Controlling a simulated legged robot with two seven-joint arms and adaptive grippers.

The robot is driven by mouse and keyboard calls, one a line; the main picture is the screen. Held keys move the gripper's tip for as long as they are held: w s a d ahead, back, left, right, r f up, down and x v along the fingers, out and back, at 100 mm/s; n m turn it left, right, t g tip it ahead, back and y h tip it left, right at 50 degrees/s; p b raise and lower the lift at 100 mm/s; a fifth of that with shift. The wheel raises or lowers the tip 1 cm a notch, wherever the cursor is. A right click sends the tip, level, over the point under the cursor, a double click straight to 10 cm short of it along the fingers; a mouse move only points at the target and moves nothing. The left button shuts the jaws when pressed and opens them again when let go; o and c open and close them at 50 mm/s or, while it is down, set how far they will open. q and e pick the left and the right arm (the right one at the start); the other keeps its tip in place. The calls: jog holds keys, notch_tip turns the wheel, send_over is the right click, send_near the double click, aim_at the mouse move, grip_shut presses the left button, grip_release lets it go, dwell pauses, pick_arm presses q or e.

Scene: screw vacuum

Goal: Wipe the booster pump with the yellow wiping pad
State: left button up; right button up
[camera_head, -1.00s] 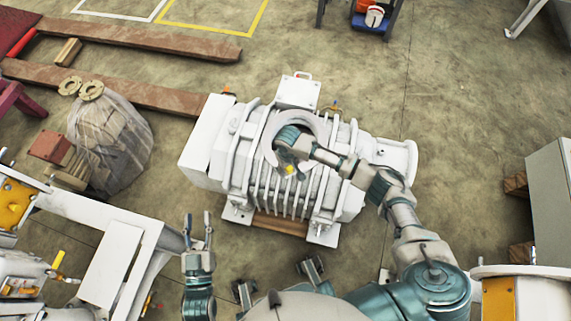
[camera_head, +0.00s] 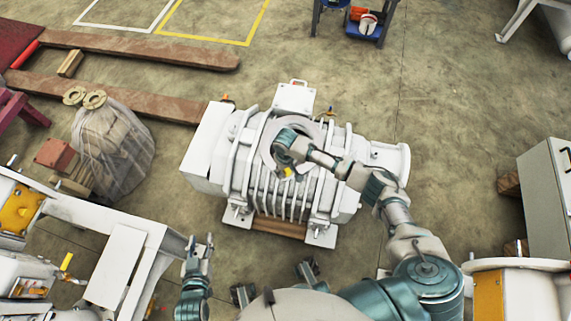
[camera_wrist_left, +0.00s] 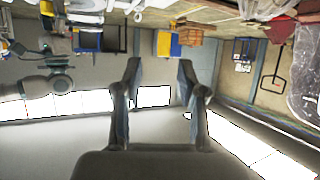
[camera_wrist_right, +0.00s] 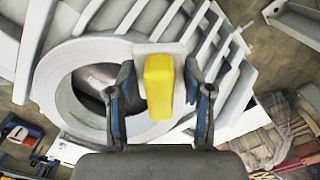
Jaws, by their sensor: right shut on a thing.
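The booster pump (camera_head: 335,150) is a large white ribbed machine with a round opening on top, standing at the centre of the head view. Its ribs and ring (camera_wrist_right: 55,90) fill much of the right wrist view. My right gripper (camera_wrist_right: 158,95) is shut on the yellow wiping pad (camera_wrist_right: 158,85), which is over the pump beside the round opening. I cannot tell whether the pad touches the surface. In the head view the pad (camera_head: 288,172) is a small yellow spot below the gripper. My left gripper (camera_wrist_left: 158,75) is open and empty, left of and below the pump.
A white frame bench (camera_head: 115,262) stands at the lower left. A wrapped bundle (camera_head: 112,150) and wooden beams (camera_head: 130,97) lie left of the pump. A grey cabinet (camera_head: 550,195) is at the right.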

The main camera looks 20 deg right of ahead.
jog(key=shift+d+r+p, duration=0.15)
jog(key=shift+r+p, duration=0.2)
jog(key=shift+r, duration=0.25)
jog(key=shift+r+p, duration=0.35)
jog(key=shift+p, duration=0.2)
jog(key=shift+r+p, duration=1)
jog(key=shift+p, duration=0.05)
pick_arm(q)
jog(key=s+a+f+g+y, duration=0.1)
jog(key=s+a+g, duration=0.1)
jog(key=s, duration=0.3)
jog(key=s+a+f+g, duration=0.2)
jog(key=s+g, duration=0.2)
jog(key=s, duration=0.1)
jog(key=s+a+f+g+y+p, duration=0.1)
jog(key=s+a+f+g, duration=0.1)
jog(key=s+g, duration=0.2)
jog(key=shift+s+a+f+y, duration=0.25)
jog(key=shift+s+a+y, duration=0.05)
jog(key=shift+s, duration=0.3)
pick_arm(e)
jog(key=shift+r, duration=0.45)
pick_arm(q)
jog(key=shift+w, duration=0.1)
